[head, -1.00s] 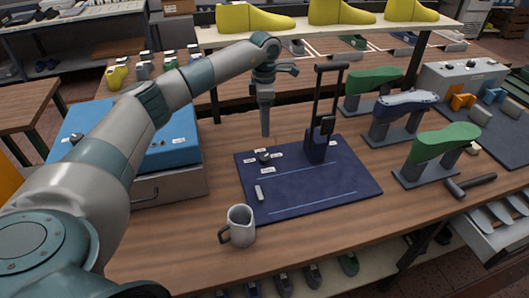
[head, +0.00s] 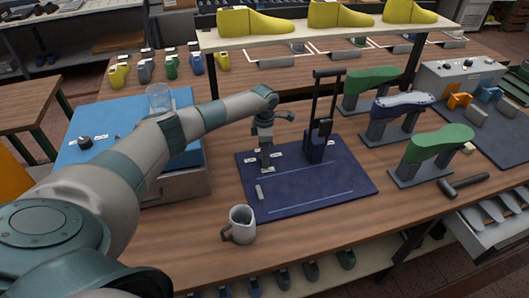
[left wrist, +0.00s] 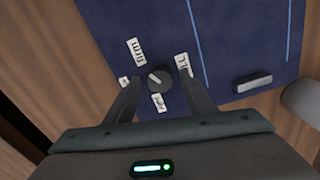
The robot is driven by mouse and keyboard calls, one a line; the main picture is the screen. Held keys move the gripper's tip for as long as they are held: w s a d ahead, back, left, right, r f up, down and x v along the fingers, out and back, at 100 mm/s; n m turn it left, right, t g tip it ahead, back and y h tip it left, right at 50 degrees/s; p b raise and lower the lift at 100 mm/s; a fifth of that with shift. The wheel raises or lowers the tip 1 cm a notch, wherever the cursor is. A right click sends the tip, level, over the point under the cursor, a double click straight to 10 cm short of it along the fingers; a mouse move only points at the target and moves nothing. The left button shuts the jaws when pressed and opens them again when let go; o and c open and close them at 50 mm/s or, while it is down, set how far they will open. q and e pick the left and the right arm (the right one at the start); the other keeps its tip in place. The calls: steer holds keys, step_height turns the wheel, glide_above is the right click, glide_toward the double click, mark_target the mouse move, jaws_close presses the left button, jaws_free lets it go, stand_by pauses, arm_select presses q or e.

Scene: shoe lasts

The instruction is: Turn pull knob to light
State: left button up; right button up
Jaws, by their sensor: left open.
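A dark round knob (left wrist: 159,79) with a pale pointer line sits on the navy board (left wrist: 235,30) in the left wrist view. Small white labels surround it: one (left wrist: 136,52) above left, one (left wrist: 183,65) to the right, one (left wrist: 159,102) below and one at its left. Their print is too small to read surely. The pointer slants to the upper left. My left gripper (left wrist: 162,84) is open, with its fingers on either side of the knob; contact cannot be told. In the head view my left gripper (head: 267,165) is down at the board (head: 310,190) and hides the knob.
A tall black frame (head: 318,140) stands on the board close right of my gripper. A small grey bar (head: 259,192) lies on the board. A grey mug (head: 240,225) stands in front. Green lasts (head: 440,145) on stands are at right. A blue-topped box (head: 95,155) with another knob is at left.

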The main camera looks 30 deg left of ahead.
arm_select(q)
steer(key=c, duration=1)
steer(key=shift+c, duration=0.2)
